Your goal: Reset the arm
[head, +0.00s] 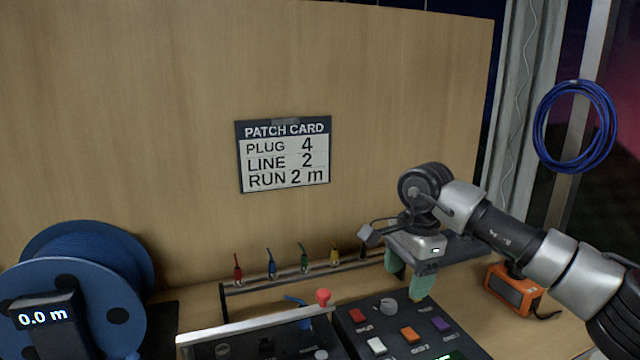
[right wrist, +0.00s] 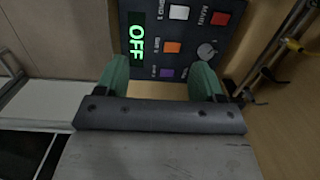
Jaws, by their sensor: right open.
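My right gripper (head: 406,282) comes in from the right in the head view and points down over the right part of a dark control panel (head: 345,326). Its two green fingers are apart with nothing between them. In the right wrist view the open gripper (right wrist: 163,82) frames the panel (right wrist: 190,54), which has a white, a red, an orange and a purple button, a grey knob (right wrist: 207,50) and a green display (right wrist: 137,40) reading OFF. I cannot tell the exact gap between fingertips and panel. My left gripper is not in view.
A blue cable reel (head: 75,290) with a 0.0 m readout stands at left. Several coloured plugs (head: 304,258) stand in a rack behind the panel. An orange device (head: 514,290) sits right of the gripper. A patch card (head: 284,156) hangs on the wooden wall; a blue cable coil (head: 575,126) hangs at right.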

